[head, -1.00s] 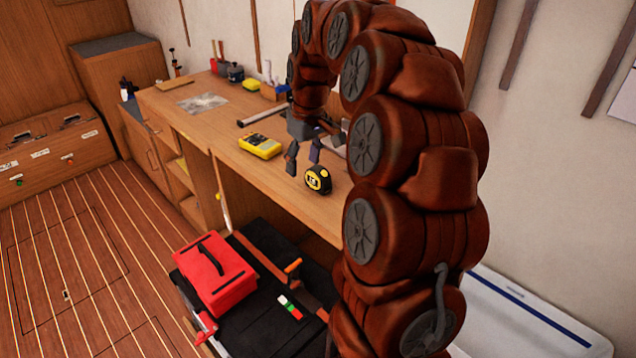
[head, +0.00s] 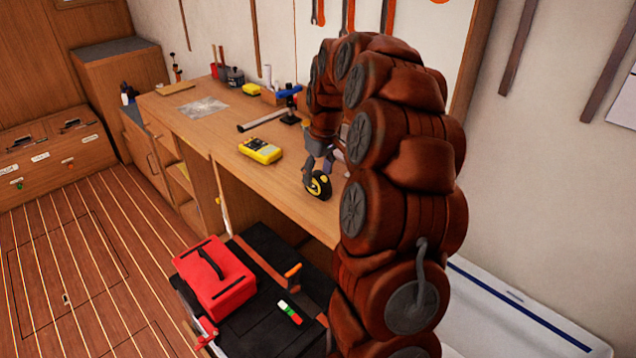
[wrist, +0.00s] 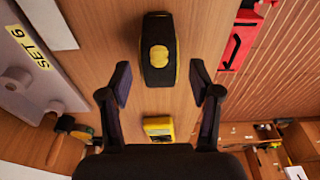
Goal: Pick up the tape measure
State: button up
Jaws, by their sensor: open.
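The tape measure (head: 319,185) is black and yellow and sits on the wooden workbench near its front edge. In the wrist view the tape measure (wrist: 158,52) lies at the top centre, beyond the fingertips and roughly in line with the gap between them. My gripper (wrist: 160,84) is open and empty, with one dark finger on each side of the gap. In the head view my gripper (head: 317,165) is right behind and above the tape measure. My arm hides part of the bench there, and I cannot tell whether a finger touches the tape measure.
A yellow multimeter (head: 260,150) lies on the workbench (head: 225,140) to the left. A metal tube (head: 262,121) and a blue-topped tool (head: 289,100) are farther back. A red toolbox (head: 214,275) stands on a black case below the bench edge.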

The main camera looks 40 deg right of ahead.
aim_at(318, 173)
notch_tip(318, 173, down, 3)
jog(key=shift+w+f+p, duration=0.1)
jog(key=shift+w+p, duration=0.05)
jog(key=shift+p, duration=0.2)
grip_shut()
dwell(0.3)
